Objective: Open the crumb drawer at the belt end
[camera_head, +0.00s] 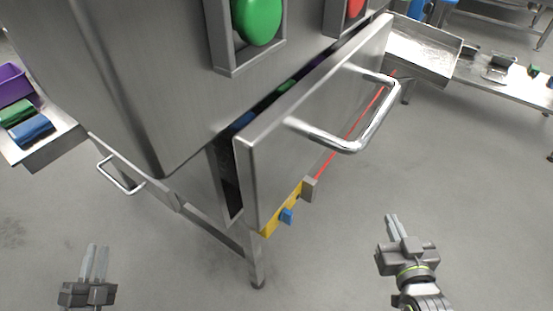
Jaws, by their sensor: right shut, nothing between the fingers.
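A large steel drawer front (330,100) with a thick bent handle (355,145) stands out from the steel machine, with a narrow dark gap behind its top edge. Green, blue and purple bits show in that gap. A smaller handle (118,178) sits on a low panel at the left, below the belt end; that panel looks closed. I cannot tell which front is the crumb drawer. My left gripper (97,262) is at the bottom left, empty, its fingers slightly apart. My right gripper (393,228) is shut and empty at the lower right, clear of the large handle.
Green (258,20) and red (355,6) buttons sit on the machine above the drawer. A yellow strip with a blue knob (286,216) is at its lower corner. A belt with coloured items (30,130) is at left; a steel tray (425,48) is at right. The grey floor is clear.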

